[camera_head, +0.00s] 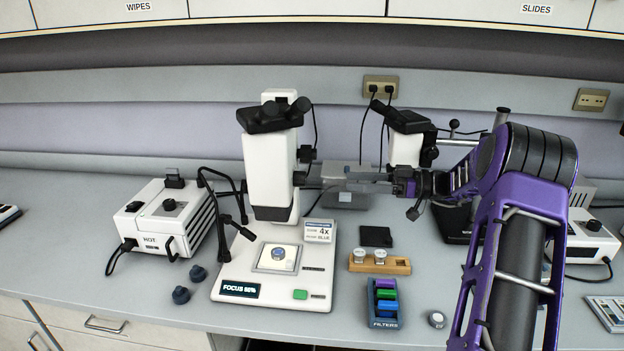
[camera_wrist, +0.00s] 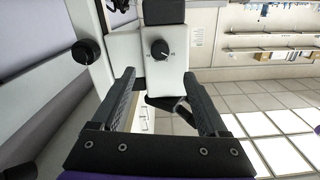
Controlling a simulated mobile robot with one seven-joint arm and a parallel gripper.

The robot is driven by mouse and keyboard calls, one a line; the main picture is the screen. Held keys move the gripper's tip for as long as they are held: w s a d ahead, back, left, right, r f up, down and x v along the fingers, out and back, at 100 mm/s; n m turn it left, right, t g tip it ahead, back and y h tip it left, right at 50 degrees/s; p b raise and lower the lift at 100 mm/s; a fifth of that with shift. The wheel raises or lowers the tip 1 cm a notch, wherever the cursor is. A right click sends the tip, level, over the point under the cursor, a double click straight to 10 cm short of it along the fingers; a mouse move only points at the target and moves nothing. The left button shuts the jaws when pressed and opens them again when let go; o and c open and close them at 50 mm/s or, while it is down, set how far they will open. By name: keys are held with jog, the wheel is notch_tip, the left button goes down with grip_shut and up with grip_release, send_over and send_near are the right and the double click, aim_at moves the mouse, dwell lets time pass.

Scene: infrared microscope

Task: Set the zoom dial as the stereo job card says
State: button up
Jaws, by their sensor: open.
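The stereo microscope (camera_head: 268,170) stands left of centre, white with a black head. A small card (camera_head: 319,231) on its base reads 4x and BLUE; its smaller print is blurred. Black knobs (camera_head: 299,178) sit on the column's right side. In the wrist view a black dial (camera_wrist: 160,50) with a white pointer line and small marks around it faces me from a white panel. My gripper (camera_head: 332,174) is beside the column's right side. Its fingers (camera_wrist: 161,82) are open and empty, one on each side of the dial's line, apart from it. I cannot read the dial's setting.
A second black knob (camera_wrist: 87,52) lies left of the fingers in the wrist view. A second microscope (camera_head: 405,150) stands behind my arm. A wooden holder (camera_head: 401,266), a filter rack (camera_head: 384,322) and a HOT-labelled box (camera_head: 157,215) stand around the base.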

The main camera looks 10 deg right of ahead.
aim_at(300, 179)
jog(key=x, duration=1.1)
jog(key=shift+f, duration=0.1)
grip_shut()
